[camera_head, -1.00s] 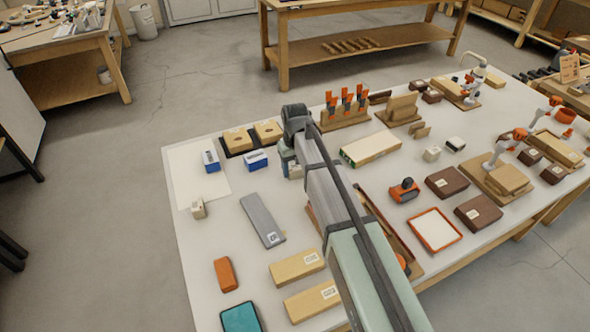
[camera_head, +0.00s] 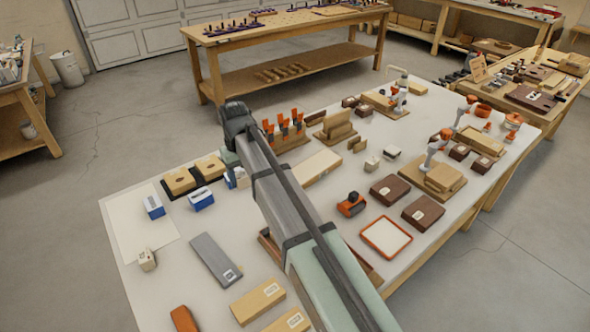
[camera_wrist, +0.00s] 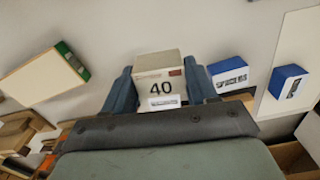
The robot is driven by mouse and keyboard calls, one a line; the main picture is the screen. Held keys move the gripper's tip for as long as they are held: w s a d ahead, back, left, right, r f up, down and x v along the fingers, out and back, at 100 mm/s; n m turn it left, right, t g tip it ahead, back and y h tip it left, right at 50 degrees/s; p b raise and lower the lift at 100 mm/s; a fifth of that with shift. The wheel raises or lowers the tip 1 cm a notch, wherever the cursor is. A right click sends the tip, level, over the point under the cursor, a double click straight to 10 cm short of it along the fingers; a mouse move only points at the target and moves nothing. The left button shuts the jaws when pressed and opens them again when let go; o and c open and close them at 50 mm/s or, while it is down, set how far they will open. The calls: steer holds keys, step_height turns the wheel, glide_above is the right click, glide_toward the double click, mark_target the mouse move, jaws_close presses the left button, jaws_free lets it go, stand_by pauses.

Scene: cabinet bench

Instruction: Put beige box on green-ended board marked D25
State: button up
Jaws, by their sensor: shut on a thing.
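The beige box (camera_wrist: 160,80), marked 40 with a white label below, is between the two blue fingers of my gripper (camera_wrist: 163,88) in the wrist view. My gripper is shut on it. In the head view my gripper (camera_head: 234,172) is at the far left part of the bench, and my arm hides most of the box. The green-ended board (camera_head: 314,167) lies flat to the right of my gripper, partly behind my arm. In the wrist view the board (camera_wrist: 42,78) is at the left, its green end toward the box. I cannot read its marking.
Two blue-and-white boxes (camera_head: 201,199) (camera_head: 153,207) stand left of my gripper. Tan blocks (camera_head: 180,181) sit on a black tray behind them. A rack with orange-handled tools (camera_head: 285,132) stands behind the board. A grey board (camera_head: 214,258) lies nearer. A white sheet (camera_head: 125,230) lies at left.

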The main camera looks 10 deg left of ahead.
steer(key=w+d+r+m, duration=0.2)
steer(key=w+d+m, duration=0.1)
steer(key=w+d, duration=1.3)
steer(key=r+n, duration=0.1)
steer(key=n, duration=0.1)
glide_above(315, 165)
steer(key=shift+f+n, duration=0.55)
steer(key=shift+f, duration=1.9)
steer(key=shift+f+n, duration=0.55)
steer(key=shift+f, duration=1.85)
steer(key=shift+f, duration=0.1)
steer(key=o, duration=1.1)
